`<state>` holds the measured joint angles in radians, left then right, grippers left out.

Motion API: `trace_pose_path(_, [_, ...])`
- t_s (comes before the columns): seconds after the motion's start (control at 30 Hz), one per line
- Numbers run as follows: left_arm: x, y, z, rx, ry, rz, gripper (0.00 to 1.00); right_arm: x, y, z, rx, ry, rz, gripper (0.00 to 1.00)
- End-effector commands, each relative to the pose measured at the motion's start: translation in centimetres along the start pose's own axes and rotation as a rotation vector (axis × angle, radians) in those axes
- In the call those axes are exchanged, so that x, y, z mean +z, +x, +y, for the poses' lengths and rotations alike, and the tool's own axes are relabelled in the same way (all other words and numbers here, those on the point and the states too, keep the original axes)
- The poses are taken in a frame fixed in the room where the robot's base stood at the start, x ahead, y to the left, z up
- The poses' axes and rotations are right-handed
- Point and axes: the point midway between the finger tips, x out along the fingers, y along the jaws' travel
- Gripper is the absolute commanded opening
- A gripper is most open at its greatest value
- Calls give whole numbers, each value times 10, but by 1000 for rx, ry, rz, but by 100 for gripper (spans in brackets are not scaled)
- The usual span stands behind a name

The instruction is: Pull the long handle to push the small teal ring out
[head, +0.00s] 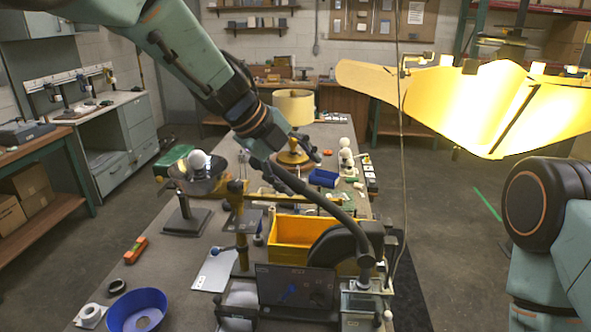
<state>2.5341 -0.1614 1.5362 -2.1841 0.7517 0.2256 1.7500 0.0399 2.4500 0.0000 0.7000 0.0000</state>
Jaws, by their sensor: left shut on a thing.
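The long handle (318,195) is a dark curved lever. It rises to the upper left from a bench press with a round dark housing (335,250) in the front middle of the head view. My left gripper (266,153) comes down from the upper left and is shut on the handle's upper end; its fingers are partly hidden. I cannot make out the small teal ring; the press parts may hide it. A dark panel (300,288) with a small blue mark faces me at the press's front. My right arm shows at the right edge, but its gripper is not in view.
A yellow bin (290,232) stands behind the press. A blue bowl (138,310) and an orange level (136,250) lie on the table's left. A shaded lamp (294,107) stands farther back. A large lit yellow shade (470,100) hangs at upper right.

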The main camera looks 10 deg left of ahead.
Motion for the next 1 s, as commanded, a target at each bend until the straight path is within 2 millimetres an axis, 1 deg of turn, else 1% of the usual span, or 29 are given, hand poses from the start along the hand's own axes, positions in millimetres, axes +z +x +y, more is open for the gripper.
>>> trace_pose_path(0.03, [3, -7, -12, -26, 7, -15, 49, 0, 0, 0, 0, 0, 0, 47])
trace_pose_path(0.07, [2, -4, -6, -14, 2, -9, 49, 0, 0, 0, 0, 0, 0, 47])
trace_pose_path(0.17, [2, -6, -6, -14, 2, -9, 49, 0, 0, 0, 0, 0, 0, 47])
trace_pose_path(0.53, [4, -28, -3, -14, 3, -10, 49, 0, 0, 0, 0, 0, 0, 47])
trace_pose_path(1.0, [4, -52, 5, -3, 0, -3, 49, 0, 0, 0, 0, 0, 0, 47])
